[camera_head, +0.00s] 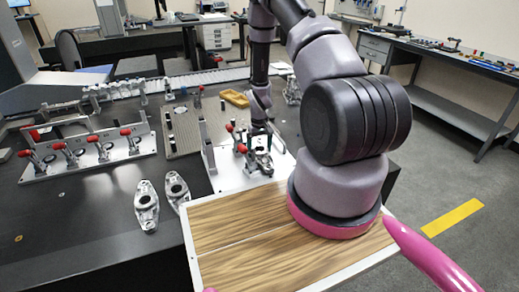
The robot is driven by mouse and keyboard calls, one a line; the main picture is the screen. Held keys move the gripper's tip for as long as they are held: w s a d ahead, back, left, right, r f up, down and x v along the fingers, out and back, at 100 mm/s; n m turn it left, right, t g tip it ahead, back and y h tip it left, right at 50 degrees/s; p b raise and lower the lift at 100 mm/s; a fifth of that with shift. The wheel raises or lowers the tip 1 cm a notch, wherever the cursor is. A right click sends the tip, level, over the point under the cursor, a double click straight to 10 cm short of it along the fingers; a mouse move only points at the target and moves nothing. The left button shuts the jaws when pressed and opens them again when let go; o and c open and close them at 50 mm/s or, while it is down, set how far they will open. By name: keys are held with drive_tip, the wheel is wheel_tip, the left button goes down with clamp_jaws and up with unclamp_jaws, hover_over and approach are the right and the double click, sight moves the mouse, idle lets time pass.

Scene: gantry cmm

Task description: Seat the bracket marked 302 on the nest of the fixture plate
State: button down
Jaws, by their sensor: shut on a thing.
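The fixture plate (228,181) is a pale plate with red-handled clamps, right of centre on the dark table. My arm reaches down over it, and my gripper (262,147) is shut on a metal bracket (260,163). This bracket is low over the plate, among the clamps. I cannot tell whether it touches the nest, which is hidden beneath it. My fingers are small and partly hidden by the arm link. No number can be read on the bracket.
Two loose metal brackets, one nearer (146,207) and one farther (176,188), lie left of the plate. A larger plate with red-handled clamps (92,158) stands further left. The table's front left is mostly clear.

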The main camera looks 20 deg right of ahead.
unclamp_jaws()
wheel_tip(320, 180, up, 11)
idle(0.5)
drive_tip(key=shift+f, duration=0.1)
drive_tip(key=s+a+r+m+t, duration=0.1)
drive_tip(key=s+a+r+t, duration=0.15)
drive_tip(key=r, duration=1.25)
drive_tip(key=s+a+r+m+t, duration=0.1)
drive_tip(key=s+a+r, duration=0.15)
drive_tip(key=r, duration=1.25)
drive_tip(key=s+a+r+m+t+y, duration=0.1)
drive_tip(key=s+a+r+t, duration=0.1)
drive_tip(key=s+r, duration=0.5)
drive_tip(key=s+a+r+m+t+y, duration=0.1)
drive_tip(key=s+r, duration=0.6)
drive_tip(key=s, duration=0.5)
drive_tip(key=shift+s+a+t, duration=0.3)
drive_tip(key=shift+a+t, duration=0.05)
drive_tip(key=shift+a, duration=0.05)
